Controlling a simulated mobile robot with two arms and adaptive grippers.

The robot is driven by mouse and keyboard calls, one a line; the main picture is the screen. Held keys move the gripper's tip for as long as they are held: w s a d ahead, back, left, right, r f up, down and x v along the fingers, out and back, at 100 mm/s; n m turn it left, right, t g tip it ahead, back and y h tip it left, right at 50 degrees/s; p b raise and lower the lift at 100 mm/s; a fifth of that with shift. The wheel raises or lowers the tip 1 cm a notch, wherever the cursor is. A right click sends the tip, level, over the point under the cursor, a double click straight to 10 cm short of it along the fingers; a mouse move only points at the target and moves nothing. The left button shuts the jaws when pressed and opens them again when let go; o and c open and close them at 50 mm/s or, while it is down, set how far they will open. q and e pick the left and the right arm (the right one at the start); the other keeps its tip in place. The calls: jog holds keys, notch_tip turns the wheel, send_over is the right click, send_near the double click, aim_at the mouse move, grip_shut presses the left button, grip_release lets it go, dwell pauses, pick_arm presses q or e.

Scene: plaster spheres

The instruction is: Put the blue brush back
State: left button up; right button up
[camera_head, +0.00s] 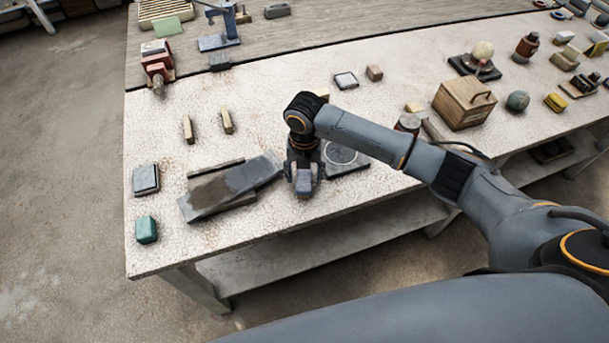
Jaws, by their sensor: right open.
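A small blue-grey block (304,185), which may be the blue brush, shows at the fingertips of my right gripper (304,176). My right arm comes in from the right, and the gripper points down over the front part of the table. Its fingers are open, one on each side of the block. I cannot tell whether they touch it. The gripper and wrist hide part of the block and the surface around it. My left gripper is out of view.
A dark board with a grey slab (255,172) lies left of the gripper. A dark plate with a round disc (341,153) is close on the right. A wooden box (464,104) stands farther right. Bare tabletop (275,225) lies in front, up to the table's edge.

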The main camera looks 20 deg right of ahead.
aim_at(304, 175)
notch_tip(304, 175, up, 11)
jog(key=b, duration=0.1)
jog(key=shift+r, duration=0.15)
dwell(0.4)
